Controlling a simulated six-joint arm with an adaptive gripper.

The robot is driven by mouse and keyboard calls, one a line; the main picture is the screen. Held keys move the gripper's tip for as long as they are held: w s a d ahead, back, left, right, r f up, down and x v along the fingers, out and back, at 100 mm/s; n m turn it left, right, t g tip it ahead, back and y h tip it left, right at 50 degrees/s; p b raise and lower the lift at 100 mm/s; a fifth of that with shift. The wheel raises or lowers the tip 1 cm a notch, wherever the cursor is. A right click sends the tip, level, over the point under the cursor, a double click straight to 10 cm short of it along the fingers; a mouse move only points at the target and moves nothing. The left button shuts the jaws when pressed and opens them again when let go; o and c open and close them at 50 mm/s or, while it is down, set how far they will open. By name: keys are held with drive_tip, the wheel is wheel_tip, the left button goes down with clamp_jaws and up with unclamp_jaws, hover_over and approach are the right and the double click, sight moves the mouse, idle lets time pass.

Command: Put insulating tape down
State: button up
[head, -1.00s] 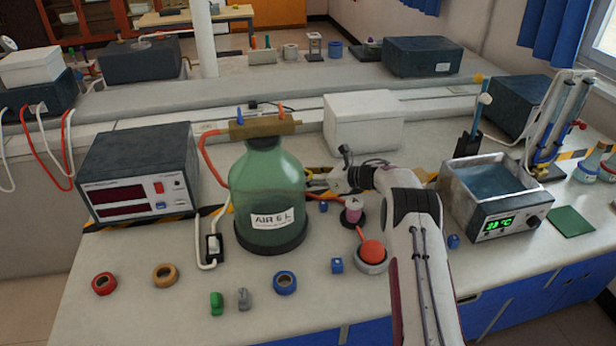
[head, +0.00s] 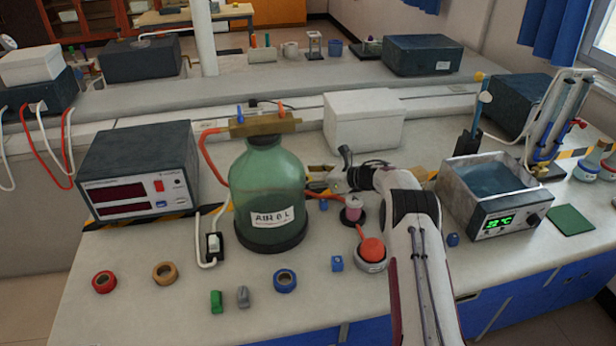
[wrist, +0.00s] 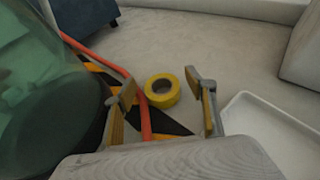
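A yellow roll of insulating tape (wrist: 151,98) lies flat on the bench in the wrist view, beside the orange hose and striped floor tape. My gripper (wrist: 160,88) is open and empty, its two fingers apart with the roll showing between and beyond them. I cannot tell whether a finger touches it. In the head view my gripper (head: 326,176) is behind and right of the green bottle (head: 267,195), partly hidden, and the yellow roll is not visible there. Other tape rolls, red (head: 95,282), tan (head: 156,273) and blue (head: 277,281), lie at the front.
The green bottle stands close left of my gripper. An orange hose (wrist: 147,122) runs beside the yellow roll. A white tray (wrist: 233,101) is at right in the wrist view. A white box (head: 363,122) stands behind the gripper. Bare bench shows beyond the roll.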

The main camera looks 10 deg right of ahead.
drive_tip(key=shift+s+f, duration=0.2)
drive_tip(key=shift+f, duration=0.3)
drive_tip(key=shift+d+r, duration=0.15)
drive_tip(key=shift+r, duration=0.6)
drive_tip(key=shift+s+d+r, duration=0.4)
drive_tip(key=shift+d, duration=0.05)
drive_tip(key=shift+v, duration=5.15)
drive_tip(key=shift+r, duration=0.1)
